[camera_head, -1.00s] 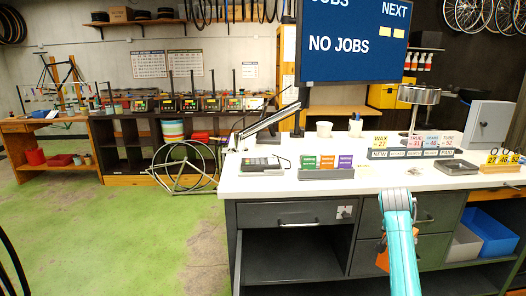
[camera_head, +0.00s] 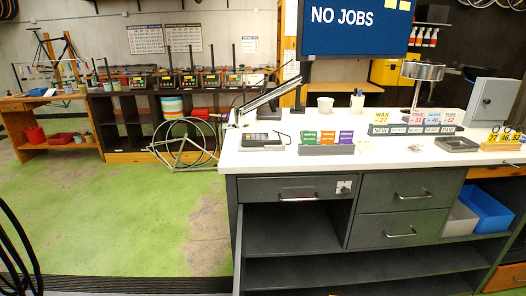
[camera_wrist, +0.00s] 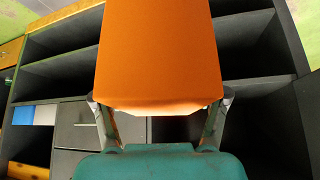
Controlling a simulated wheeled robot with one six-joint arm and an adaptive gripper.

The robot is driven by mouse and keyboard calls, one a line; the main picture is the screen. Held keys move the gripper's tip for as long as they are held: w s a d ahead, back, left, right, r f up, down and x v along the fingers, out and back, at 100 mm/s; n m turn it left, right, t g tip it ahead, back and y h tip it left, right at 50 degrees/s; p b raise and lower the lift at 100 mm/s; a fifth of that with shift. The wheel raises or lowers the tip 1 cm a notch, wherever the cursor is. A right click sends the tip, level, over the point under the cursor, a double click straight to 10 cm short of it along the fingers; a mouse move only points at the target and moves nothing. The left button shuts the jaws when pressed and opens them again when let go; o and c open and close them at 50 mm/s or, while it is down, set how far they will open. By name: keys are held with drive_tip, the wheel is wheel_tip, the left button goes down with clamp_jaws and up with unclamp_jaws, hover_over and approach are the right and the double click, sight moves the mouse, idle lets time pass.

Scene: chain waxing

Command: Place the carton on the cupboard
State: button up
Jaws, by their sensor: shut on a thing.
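An orange carton (camera_wrist: 160,50) fills the upper middle of the wrist view. My gripper (camera_wrist: 158,100) is shut on it, with one finger on each side. The head view shows neither the carton nor my gripper. A dark grey unit with drawers, open shelves and a white top (camera_head: 330,157) stands ahead; its open shelves (camera_wrist: 250,65) also show behind the carton in the wrist view. A small grey cabinet (camera_head: 492,98) stands on the right of the white top. I cannot tell which of these is the cupboard.
A sign stand with cards (camera_head: 326,149), a dark tray (camera_head: 457,145) and a card reader (camera_head: 262,140) sit on the white top. Blue and grey bins (camera_head: 487,211) are at the right. A wheel (camera_head: 185,143) leans at the left. Green floor (camera_head: 120,215) is open at left.

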drive_tip(key=s+a+f+n, duration=0.1)
drive_tip(key=s+a+f, duration=0.1)
drive_tip(key=s, duration=0.3)
drive_tip(key=s+a+f+n+y, duration=0.1)
drive_tip(key=s+a+f, duration=0.2)
drive_tip(key=s, duration=0.2)
drive_tip(key=shift+s+a, duration=0.35)
drive_tip(key=shift+a, duration=0.05)
